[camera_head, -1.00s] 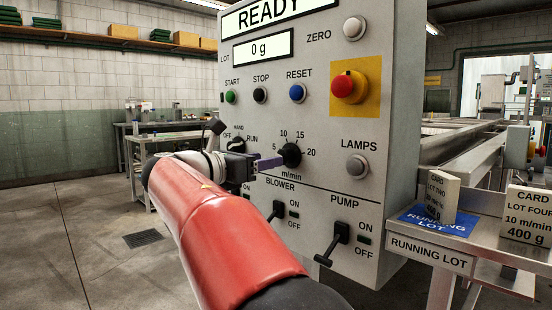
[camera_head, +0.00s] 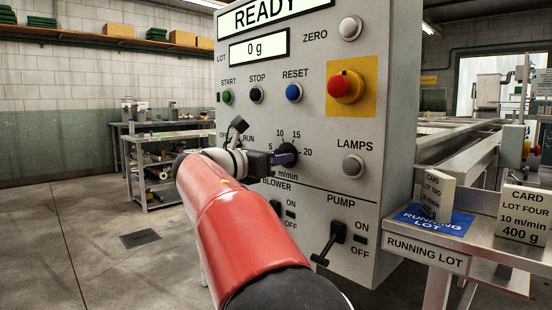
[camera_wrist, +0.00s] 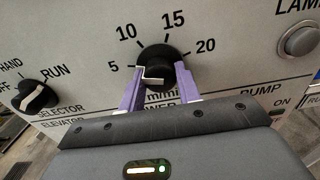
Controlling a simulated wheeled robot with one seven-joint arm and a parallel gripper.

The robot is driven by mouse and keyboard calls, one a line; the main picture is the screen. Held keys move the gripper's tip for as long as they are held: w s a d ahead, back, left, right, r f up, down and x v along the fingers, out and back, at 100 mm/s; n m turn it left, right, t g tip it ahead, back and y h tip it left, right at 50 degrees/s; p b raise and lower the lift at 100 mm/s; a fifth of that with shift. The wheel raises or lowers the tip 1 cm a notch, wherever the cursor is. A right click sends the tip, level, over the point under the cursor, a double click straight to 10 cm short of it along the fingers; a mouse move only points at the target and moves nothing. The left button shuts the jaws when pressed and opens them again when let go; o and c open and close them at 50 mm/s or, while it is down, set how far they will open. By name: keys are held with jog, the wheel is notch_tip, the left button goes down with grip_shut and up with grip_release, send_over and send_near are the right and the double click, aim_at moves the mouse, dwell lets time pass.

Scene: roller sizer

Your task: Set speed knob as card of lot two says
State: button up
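The black speed knob (camera_head: 288,152) is on the panel, with marks 5, 10, 15 and 20 m/min around it. In the wrist view the knob (camera_wrist: 157,58) has a white mark on its lower left part, below the 5. My gripper (camera_head: 284,159) is at the knob. In the wrist view the purple fingers of my gripper (camera_wrist: 158,82) are apart, one on each side of the knob; contact is not clear. The lot two card (camera_head: 434,194) stands on the blue running lot plate (camera_head: 458,222). It is turned at an angle and its speed figure is hard to read.
The selector knob (camera_wrist: 36,95) is left of the speed knob. The lamps button (camera_head: 353,166), red emergency button (camera_head: 345,86) and pump switch (camera_head: 328,243) are nearby on the panel. A lot four card (camera_head: 523,215) reads 10 m/min, 400 g.

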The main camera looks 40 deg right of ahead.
jog(key=shift+c, duration=0.7)
jog(key=shift+m, duration=0.3)
jog(key=m+b, duration=1.4)
jog(key=m, duration=1.5)
jog(key=shift+f, duration=0.1)
jog(key=shift+m, duration=0.3)
jog(key=o, duration=1)
jog(key=shift+c, duration=0.2)
